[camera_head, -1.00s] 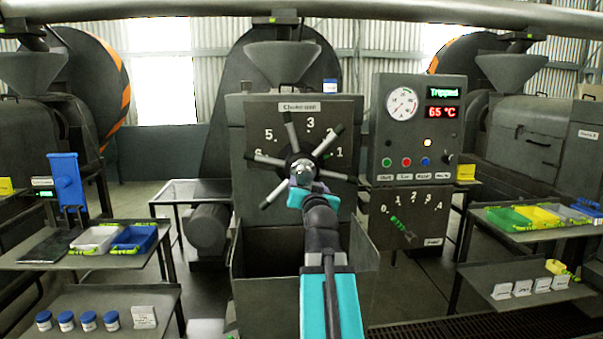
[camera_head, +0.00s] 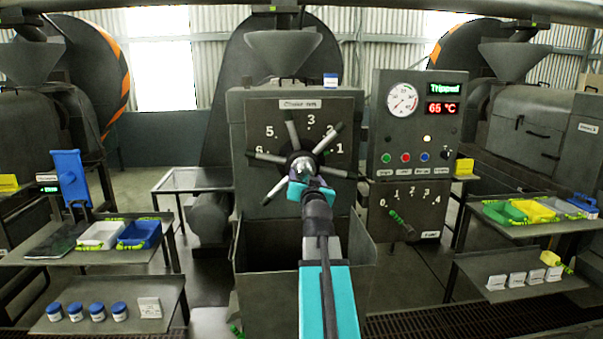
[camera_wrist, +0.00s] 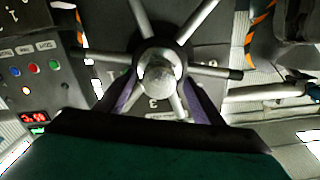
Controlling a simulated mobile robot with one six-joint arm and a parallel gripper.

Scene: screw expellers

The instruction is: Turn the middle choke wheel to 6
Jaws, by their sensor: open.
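The middle choke wheel (camera_head: 328,138) is a dark hub with several grey, dark-tipped spokes on the front of the middle expeller (camera_head: 240,125). Numbers ring it; 1, 2, 3, 5 and 6 can be read, with 6 at the left. One spoke points left close to the 6, another up, another right just below the 1. My gripper (camera_head: 304,178) is in front of the hub. In the wrist view the purple fingers of my gripper (camera_wrist: 160,97) are spread on either side of the rounded hub (camera_wrist: 160,78), among the spokes. I cannot tell whether they touch it.
A control panel (camera_head: 380,115) right of the wheel reads "Tripped" and 65 °C, with a gauge and buttons. Below it is a small numbered lever (camera_head: 402,224). Side tables hold bins: white (camera_head: 98,235) and blue at left, green (camera_head: 500,211) and yellow at right.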

